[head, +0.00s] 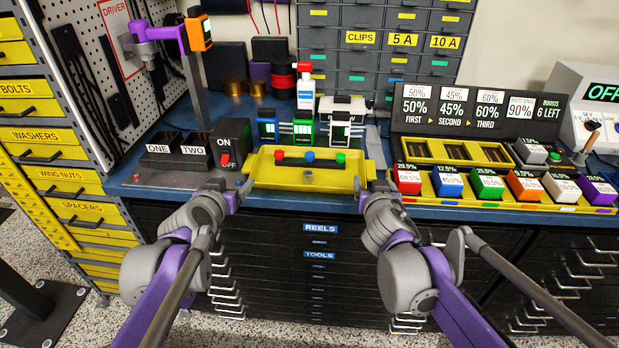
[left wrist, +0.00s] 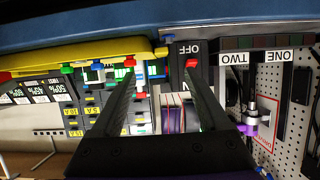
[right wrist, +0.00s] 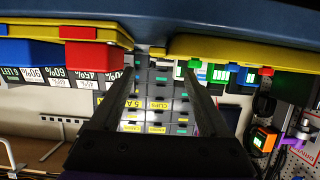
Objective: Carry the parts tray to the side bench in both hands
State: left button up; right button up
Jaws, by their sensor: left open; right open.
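The yellow parts tray (head: 300,180) lies on the blue workbench at its front edge, with a green, a blue and a red knob on a dark bar inside it. My left gripper (head: 240,187) is open and empty near the tray's left end. My right gripper (head: 364,187) is open and empty near the tray's right end. The tray's yellow edge also shows in the left wrist view (left wrist: 80,56) and the right wrist view (right wrist: 220,50). Neither gripper clearly touches the tray. I cannot make out the side bench.
An ON/OFF switch box (head: 233,143) and the ONE and TWO boxes (head: 178,150) stand left of the tray. A yellow rack of coloured blocks (head: 500,186) stands to the right. Black drawers (head: 320,270) fill the bench front.

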aim_at(247, 170)
jog(key=shift+s+r, duration=0.1)
jog(key=shift+r, duration=0.05)
pick_arm(q)
jog(key=shift+s+r, duration=0.1)
jog(key=x, duration=1.1)
pick_arm(e)
jog(key=x, duration=1.1)
pick_arm(q)
jog(key=shift+s, duration=0.1)
grip_shut()
pick_arm(e)
grip_shut()
